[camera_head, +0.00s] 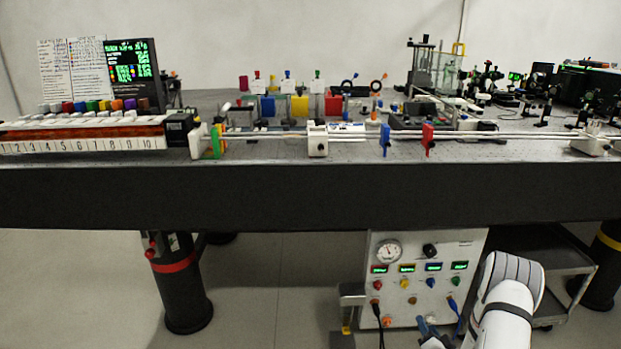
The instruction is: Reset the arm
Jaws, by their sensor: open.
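My white arm (508,291) rises from the bottom edge at the lower right, with its bent part in front of the shelf under the bench. What looks like the end of my gripper (431,334) shows small and bluish-grey at the bottom edge, left of the arm. It is open, and I see nothing held in it. Most of the gripper is cut off by the frame. It is well below the bench top, in front of the lower part of the control box (414,268).
The optical bench (300,195) spans the view with a thick dark front edge above my arm. It carries a numbered rack (85,143), a display (132,72), rails and coloured holders. A bench leg (180,285) and a grey cart (540,262) stand below. Open floor lies left of the box.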

